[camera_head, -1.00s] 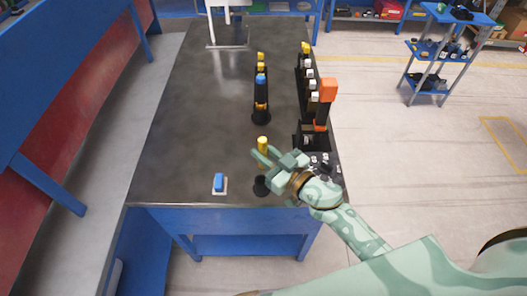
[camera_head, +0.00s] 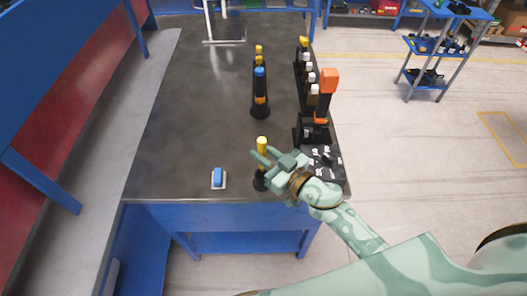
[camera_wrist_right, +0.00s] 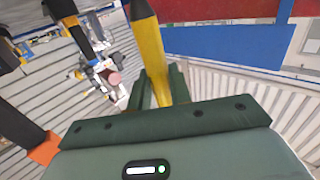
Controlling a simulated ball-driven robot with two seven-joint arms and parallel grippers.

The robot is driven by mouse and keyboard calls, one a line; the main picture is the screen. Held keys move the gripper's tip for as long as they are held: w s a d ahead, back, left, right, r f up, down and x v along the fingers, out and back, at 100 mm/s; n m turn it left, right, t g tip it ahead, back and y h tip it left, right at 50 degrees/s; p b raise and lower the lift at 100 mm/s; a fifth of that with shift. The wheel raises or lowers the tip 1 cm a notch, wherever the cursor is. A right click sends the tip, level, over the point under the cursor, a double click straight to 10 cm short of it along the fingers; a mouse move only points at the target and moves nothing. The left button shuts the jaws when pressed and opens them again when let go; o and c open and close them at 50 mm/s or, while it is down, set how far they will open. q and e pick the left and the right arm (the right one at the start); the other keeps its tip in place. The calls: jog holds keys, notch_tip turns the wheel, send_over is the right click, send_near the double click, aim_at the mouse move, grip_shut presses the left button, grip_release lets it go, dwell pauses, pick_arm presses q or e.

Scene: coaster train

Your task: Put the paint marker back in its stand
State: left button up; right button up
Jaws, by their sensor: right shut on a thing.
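The yellow paint marker (camera_head: 262,146) stands roughly upright in my right gripper (camera_head: 265,158), near the table's front edge. The gripper is shut on it. In the right wrist view, the marker (camera_wrist_right: 149,55) runs between the two green fingers (camera_wrist_right: 157,90). The small black round stand (camera_head: 259,185) is on the table directly below the marker. The fingers partly cover the space between them, so I cannot tell whether the marker's lower end is inside the stand. My left gripper is not in view.
A blue block on a white plate (camera_head: 218,179) lies left of the stand. Behind stands a black holder with a blue top (camera_head: 260,95). An orange-topped black device (camera_head: 328,92) and a rack of bottles line the right edge. The table's left side (camera_head: 180,130) is clear.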

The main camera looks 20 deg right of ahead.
jog(key=shift+f+b, duration=2.25)
jog(key=shift+f, duration=0.7)
jog(key=shift+p, duration=0.3)
jog(key=o, duration=1)
jog(key=shift+s, duration=0.1)
jog(key=v, duration=1.6)
jog(key=shift+d+r, duration=0.1)
